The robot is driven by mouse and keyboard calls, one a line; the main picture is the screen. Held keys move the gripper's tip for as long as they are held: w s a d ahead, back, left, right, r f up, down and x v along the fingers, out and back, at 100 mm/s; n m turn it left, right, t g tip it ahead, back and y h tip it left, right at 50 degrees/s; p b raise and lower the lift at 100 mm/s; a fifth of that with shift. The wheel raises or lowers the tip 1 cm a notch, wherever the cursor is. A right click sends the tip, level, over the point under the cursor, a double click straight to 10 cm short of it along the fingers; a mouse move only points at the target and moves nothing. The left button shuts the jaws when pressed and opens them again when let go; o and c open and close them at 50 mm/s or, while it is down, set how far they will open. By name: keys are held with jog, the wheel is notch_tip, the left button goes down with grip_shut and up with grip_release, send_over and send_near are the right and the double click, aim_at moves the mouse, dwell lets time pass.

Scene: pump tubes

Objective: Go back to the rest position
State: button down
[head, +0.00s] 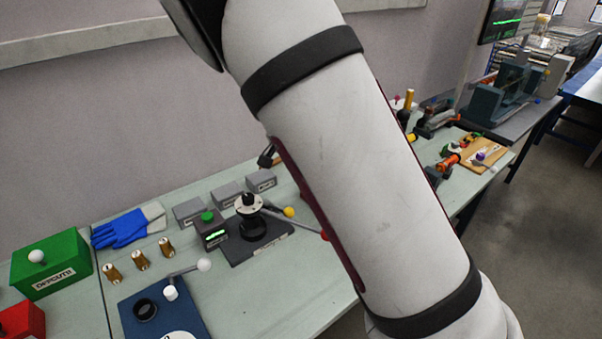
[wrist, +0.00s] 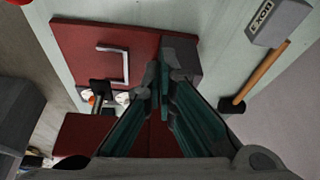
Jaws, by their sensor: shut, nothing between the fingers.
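My gripper (wrist: 160,88) shows in the wrist view with its teal fingers brought together and nothing between them. Its tips are over or near a dark red panel (wrist: 88,47) with a metal handle and a dark grey block beside it. I cannot tell how far the tips are from them. In the head view my white arm crosses the middle of the picture, and the gripper itself is not seen there. The arm hides part of the bench.
The bench (head: 282,268) holds a green box (head: 52,262), blue gloves (head: 122,230), several brass fittings, a lever device (head: 250,230) and a blue plate (head: 185,300). The wrist view shows a grey labelled box (wrist: 280,20) and a mallet (wrist: 255,80). Open floor (head: 545,220) lies at right.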

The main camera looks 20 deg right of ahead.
jog(key=s+a+r+n+t+y, duration=0.1)
jog(key=s+r+n+y, duration=0.45)
jog(key=s+r, duration=1.1)
jog(key=s+r+n+t+h, duration=0.2)
jog(key=s+n, duration=0.5)
jog(key=s, duration=0.8)
jog(key=shift+a+r+t, duration=0.15)
jog(key=shift+r+t, duration=0.15)
jog(key=shift+r, duration=0.4)
jog(key=shift+w, duration=0.1)
